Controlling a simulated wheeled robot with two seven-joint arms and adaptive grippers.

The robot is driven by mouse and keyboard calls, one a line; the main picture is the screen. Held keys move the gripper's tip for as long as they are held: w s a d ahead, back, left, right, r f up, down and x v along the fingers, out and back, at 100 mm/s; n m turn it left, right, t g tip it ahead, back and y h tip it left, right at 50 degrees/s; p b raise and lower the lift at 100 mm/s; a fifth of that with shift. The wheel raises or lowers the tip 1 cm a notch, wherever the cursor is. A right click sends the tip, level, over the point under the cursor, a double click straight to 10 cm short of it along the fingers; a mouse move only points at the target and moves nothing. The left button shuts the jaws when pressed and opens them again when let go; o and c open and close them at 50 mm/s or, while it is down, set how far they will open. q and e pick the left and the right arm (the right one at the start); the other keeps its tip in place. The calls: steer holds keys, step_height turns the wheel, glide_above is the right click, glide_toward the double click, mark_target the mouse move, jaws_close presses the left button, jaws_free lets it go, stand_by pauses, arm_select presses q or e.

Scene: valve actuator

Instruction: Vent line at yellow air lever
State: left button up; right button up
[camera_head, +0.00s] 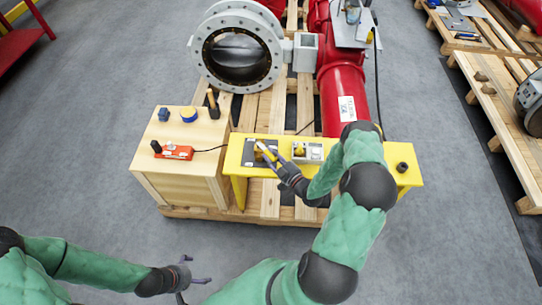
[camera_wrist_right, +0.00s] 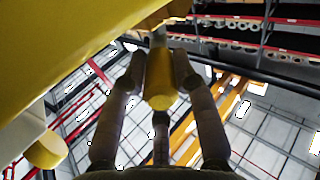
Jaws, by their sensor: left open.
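The yellow air lever (camera_wrist_right: 160,88) is between the fingers of my right gripper (camera_wrist_right: 160,62) in the right wrist view. The fingertips press along both sides of it, and the gripper looks shut on it. In the head view my right gripper (camera_head: 268,154) reaches down to the dark plate (camera_head: 249,157) on the yellow bench (camera_head: 350,178); the fingers partly hide the lever there. My left gripper (camera_head: 190,271) is open and empty, low over the floor at the bottom, away from the bench.
A wooden box (camera_head: 178,140) left of the bench carries a red device (camera_head: 177,152), a blue-and-yellow round piece (camera_head: 188,114) and small parts. A grey fitting (camera_head: 308,151) sits right of the dark plate. Behind stand a flanged valve (camera_head: 238,50) and a red cylinder (camera_head: 342,90).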

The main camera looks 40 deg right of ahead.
steer(key=o, duration=0.3)
steer(key=shift+w+r, duration=0.1)
steer(key=shift+r, duration=0.1)
steer(key=shift+f, duration=0.1)
steer(key=s+d, duration=0.1)
steer(key=s, duration=1.1)
